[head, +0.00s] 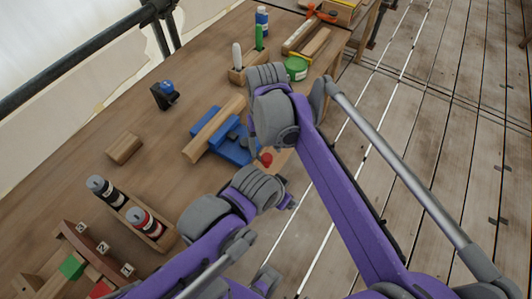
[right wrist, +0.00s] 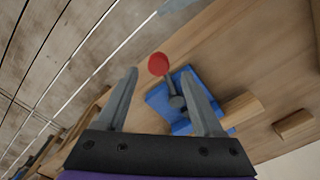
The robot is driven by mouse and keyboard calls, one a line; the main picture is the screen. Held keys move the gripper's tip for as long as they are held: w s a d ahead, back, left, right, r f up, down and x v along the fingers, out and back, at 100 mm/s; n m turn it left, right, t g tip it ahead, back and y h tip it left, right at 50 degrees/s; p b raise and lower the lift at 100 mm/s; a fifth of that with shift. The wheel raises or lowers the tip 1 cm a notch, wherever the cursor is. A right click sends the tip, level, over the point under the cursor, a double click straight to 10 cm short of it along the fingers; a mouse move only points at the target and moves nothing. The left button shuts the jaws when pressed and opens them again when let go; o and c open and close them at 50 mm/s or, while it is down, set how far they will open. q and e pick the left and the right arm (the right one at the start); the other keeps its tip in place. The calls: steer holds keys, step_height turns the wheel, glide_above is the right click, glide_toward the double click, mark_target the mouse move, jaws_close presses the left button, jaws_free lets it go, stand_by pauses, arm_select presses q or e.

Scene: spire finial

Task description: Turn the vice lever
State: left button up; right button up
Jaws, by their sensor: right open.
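The blue vice (head: 232,150) sits near the table's right edge in the head view, with a long wooden bar (head: 213,130) across it. Its lever ends in a red knob (head: 266,160). In the right wrist view the grey lever (right wrist: 172,92) reaches from the blue vice (right wrist: 160,101) up to the red knob (right wrist: 158,64). My right gripper (right wrist: 160,73) is open and empty. The knob and lever appear between its two fingers in that view, with no contact visible. My right gripper's fingers are hidden by the arm in the head view.
A black-and-blue item (head: 165,95) and a wooden block (head: 124,148) lie left of the vice. A bottle rack (head: 155,232) stands at lower left. A green tin (head: 296,68) is beyond my right arm. Plank floor (head: 450,120) lies right of the table.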

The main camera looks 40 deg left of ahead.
arm_select(q)
steer(key=shift+r, duration=0.2)
arm_select(e)
step_height(320, 180, up, 6)
steer(key=shift+d, duration=0.1)
stand_by(0.4)
